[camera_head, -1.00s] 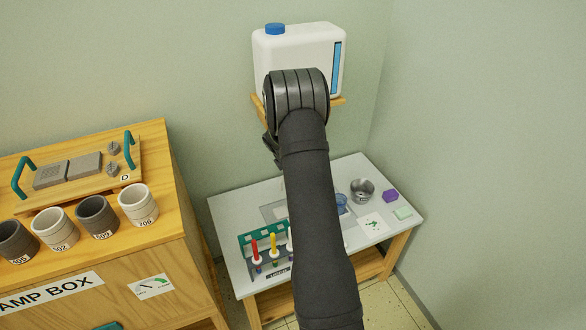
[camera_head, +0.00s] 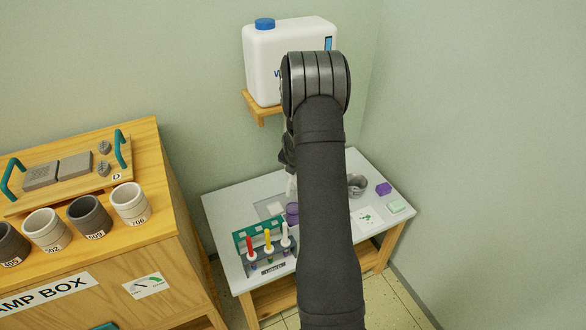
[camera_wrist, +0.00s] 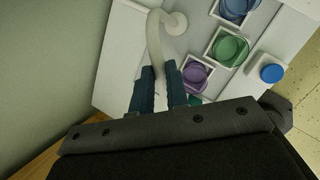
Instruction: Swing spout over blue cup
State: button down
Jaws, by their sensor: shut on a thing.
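A pale curved spout (camera_wrist: 155,40) shows in the wrist view, with a round flange at its far end. My gripper (camera_wrist: 162,90) is shut on its near part. The blue cup (camera_wrist: 236,8) is at the top edge of the wrist view, to the right of the spout. A green cup (camera_wrist: 230,48) and a purple cup (camera_wrist: 196,77) stand in square recesses nearer my fingers. In the head view, my gripper (camera_head: 287,155) is mostly hidden by my arm. A strip of the spout (camera_head: 291,187) shows below it, above the purple cup. The blue cup is hidden there.
A white jug (camera_head: 263,65) stands on a wall shelf behind my arm. A wooden cabinet (camera_head: 160,230) stands left.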

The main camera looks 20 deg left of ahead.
jog(key=shift+d+n, duration=0.3)
jog(key=shift+n, duration=0.2)
jog(key=shift+d+y, duration=0.15)
jog(key=shift+y, duration=0.15)
jog(key=c, duration=1.4)
grip_release()
jog(key=v, duration=1.7)
jog(key=shift+r, duration=0.25)
jog(key=shift+w, duration=0.1)
